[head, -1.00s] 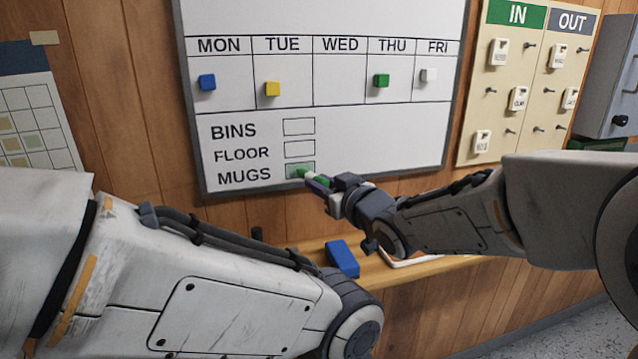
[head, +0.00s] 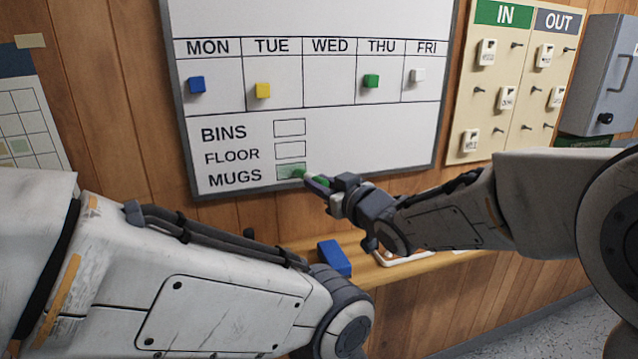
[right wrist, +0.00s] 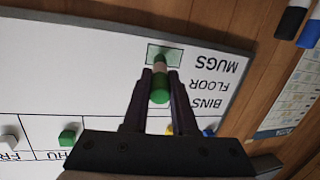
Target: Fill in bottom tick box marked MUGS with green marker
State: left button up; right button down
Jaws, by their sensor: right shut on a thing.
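The whiteboard (head: 365,140) carries the rows BINS, FLOOR and MUGS, each with a tick box. The bottom MUGS box (head: 284,173) has a pale green tint across it; the BINS box (head: 290,128) and FLOOR box (head: 291,149) are white. My right gripper (head: 318,186) is shut on a green marker (right wrist: 159,88), whose tip end is at the right part of the MUGS box. In the right wrist view the tip overlaps the MUGS box (right wrist: 152,50); I cannot tell whether it touches. My left arm crosses the lower left, but its gripper is out of view.
A wooden ledge (head: 383,274) below the board holds a blue block (head: 334,258). Blue, yellow, green and white magnets sit in the day columns. An IN/OUT tag board (head: 463,125) and grey cabinet (head: 600,75) are at right. A calendar (head: 25,120) hangs at left.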

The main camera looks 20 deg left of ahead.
jog(key=shift+w+d, duration=0.1)
jog(key=shift+w+d, duration=0.25)
jog(key=shift+d, duration=0.05)
jog(key=shift+d, duration=0.1)
dwell(1.2)
jog(key=shift+s+a, duration=0.4)
jog(key=shift+a, duration=0.05)
jog(key=shift+s+a+b, duration=0.15)
jog(key=shift+a+b, duration=0.15)
jog(key=shift+b, duration=0.05)
jog(key=shift+a, duration=0.15)
